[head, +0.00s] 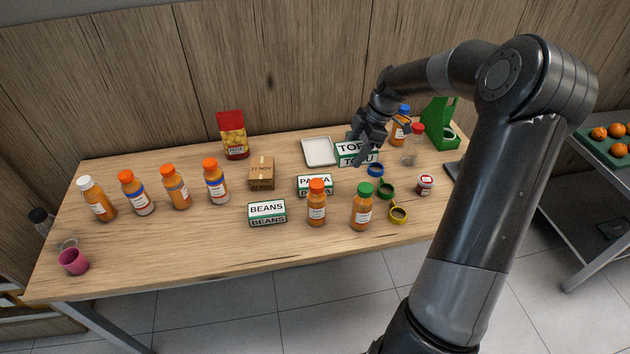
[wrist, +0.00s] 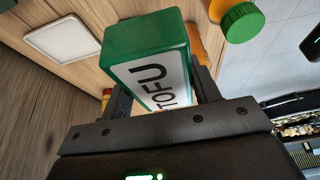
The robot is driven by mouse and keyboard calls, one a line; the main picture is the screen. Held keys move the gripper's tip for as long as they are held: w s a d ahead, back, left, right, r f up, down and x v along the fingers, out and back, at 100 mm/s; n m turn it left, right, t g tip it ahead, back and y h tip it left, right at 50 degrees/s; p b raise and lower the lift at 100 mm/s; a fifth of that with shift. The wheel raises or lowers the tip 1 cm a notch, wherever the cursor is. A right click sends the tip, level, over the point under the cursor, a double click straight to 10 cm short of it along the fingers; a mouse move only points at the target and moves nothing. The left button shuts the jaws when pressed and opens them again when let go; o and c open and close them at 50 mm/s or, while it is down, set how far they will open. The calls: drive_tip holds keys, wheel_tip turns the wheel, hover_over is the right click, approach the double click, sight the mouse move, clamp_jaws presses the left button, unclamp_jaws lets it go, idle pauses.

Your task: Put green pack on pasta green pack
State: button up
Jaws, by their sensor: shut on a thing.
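The green and white TOFU pack (head: 352,149) is held between the fingers of my gripper (head: 366,138), at the right of the table's middle. In the wrist view the pack (wrist: 147,45) fills the space between both fingers, tilted, with its TOFU label facing right. My gripper is shut on it, and the pack appears raised above the table. The green and white PASTA pack (head: 315,184) lies on the table, lower left of the held pack, with nothing on it. The gripper hides part of the TOFU pack.
A BEANS pack (head: 267,212) lies left of the PASTA pack. Orange bottles (head: 317,205) and (head: 362,210) stand in front. A cardboard box (head: 261,172) is to the left, a white tray (head: 319,151) behind. Coloured rings (head: 386,190) lie to the right.

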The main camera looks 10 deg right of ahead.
drive_tip(key=w+a+f, duration=0.2)
drive_tip(key=a+f, duration=0.1)
drive_tip(key=w+a+f, duration=0.2)
drive_tip(key=a+f, duration=0.1)
drive_tip(key=w+a+f, duration=0.2)
drive_tip(key=a, duration=0.2)
drive_tip(key=shift+f, duration=2.4)
drive_tip(key=shift+f, duration=0.1)
drive_tip(key=o, duration=1.1)
